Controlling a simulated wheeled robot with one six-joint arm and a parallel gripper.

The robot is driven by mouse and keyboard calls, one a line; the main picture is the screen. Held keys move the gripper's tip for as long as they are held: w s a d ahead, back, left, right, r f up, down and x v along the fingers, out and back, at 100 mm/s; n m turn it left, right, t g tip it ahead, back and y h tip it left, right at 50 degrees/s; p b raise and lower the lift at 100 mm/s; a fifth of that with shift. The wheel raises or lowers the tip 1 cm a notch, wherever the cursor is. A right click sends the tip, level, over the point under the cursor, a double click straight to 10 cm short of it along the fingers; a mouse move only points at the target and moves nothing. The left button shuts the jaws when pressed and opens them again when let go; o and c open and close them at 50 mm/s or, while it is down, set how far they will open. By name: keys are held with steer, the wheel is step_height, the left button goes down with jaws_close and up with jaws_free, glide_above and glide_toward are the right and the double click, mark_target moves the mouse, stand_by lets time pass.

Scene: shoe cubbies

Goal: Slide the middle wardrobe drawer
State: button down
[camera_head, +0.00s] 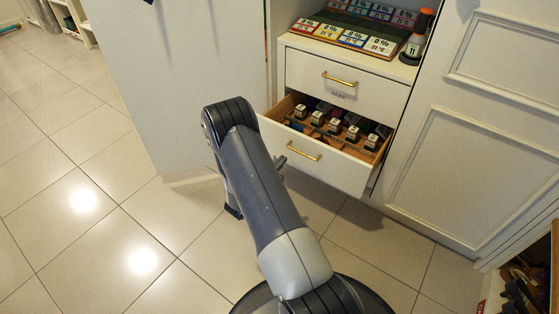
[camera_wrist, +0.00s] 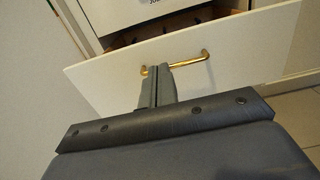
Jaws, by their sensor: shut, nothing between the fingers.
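A white drawer (camera_head: 340,171) with a gold bar handle (camera_head: 304,151) stands pulled out of the cabinet, below a shut upper drawer (camera_head: 358,92). Its wooden inside shows several small items in compartments. In the wrist view, the drawer front (camera_wrist: 240,60) fills the middle, with its gold handle (camera_wrist: 190,61) across it. My gripper (camera_wrist: 158,72) is shut and empty, its fingertips overlapping the handle's left end in this view. I cannot tell whether they touch it. In the head view, my gripper (camera_head: 282,160) shows small at the left of the handle, partly hidden by my arm.
A shelf above the drawers holds coloured cards (camera_head: 350,38) and a dark bottle with an orange top (camera_head: 416,38). A white panelled door (camera_head: 470,150) stands at the right, with a shoe cubby (camera_head: 528,285) at lower right. Tiled floor (camera_head: 100,220) at left is clear.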

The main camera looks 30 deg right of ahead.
mark_target(303, 138)
steer(key=b+x, duration=0.3)
steer(key=x, duration=0.8)
steer(key=shift+d, duration=0.25)
